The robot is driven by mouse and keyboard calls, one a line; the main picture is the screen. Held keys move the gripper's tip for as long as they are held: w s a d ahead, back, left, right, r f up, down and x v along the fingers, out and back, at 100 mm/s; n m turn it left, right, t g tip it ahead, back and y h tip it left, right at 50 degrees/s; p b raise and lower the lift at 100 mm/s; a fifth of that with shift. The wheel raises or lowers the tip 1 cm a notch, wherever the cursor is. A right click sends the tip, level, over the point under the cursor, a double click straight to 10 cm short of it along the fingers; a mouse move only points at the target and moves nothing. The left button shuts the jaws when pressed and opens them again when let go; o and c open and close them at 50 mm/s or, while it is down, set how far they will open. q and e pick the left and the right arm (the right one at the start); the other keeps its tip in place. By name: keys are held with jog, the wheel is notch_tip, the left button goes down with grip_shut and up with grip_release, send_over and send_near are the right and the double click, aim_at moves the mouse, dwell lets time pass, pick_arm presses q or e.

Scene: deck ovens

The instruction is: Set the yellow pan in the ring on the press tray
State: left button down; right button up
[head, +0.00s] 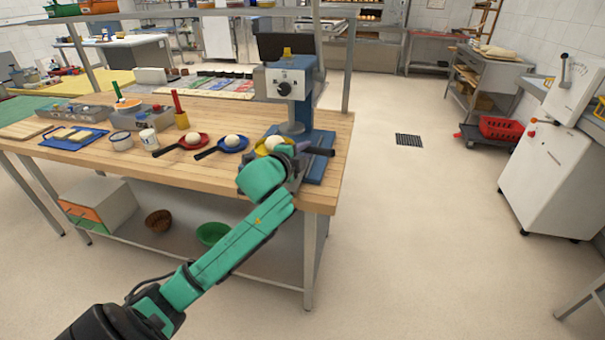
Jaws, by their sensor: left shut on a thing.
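My left gripper (287,157) is at the front of the press, at the right end of the wooden table. It is shut on the yellow pan (259,147), which carries a pale dough ball. The gripper and wrist hide much of the pan. The pan is in front of the blue-grey press (292,95), over or beside the blue press tray (319,158). The ring on the tray is hidden, so I cannot tell whether the pan sits in it. My right gripper is out of view.
A blue pan (231,144) and a red pan (191,141), each with a dough ball, lie to the left.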

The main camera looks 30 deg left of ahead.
pick_arm(q)
notch_tip(320, 180, down, 7)
jog(key=shift+r, duration=0.2)
jog(key=shift+f, duration=0.1)
jog(key=c, duration=0.7)
grip_release()
jog(key=shift+c, duration=0.2)
jog(key=shift+s+d, duration=0.1)
jog(key=shift+s, duration=0.25)
jog(key=b+v, duration=0.1)
jog(key=v, duration=1)
jog(key=shift+s+r, duration=0.2)
jog(key=shift+r, duration=0.05)
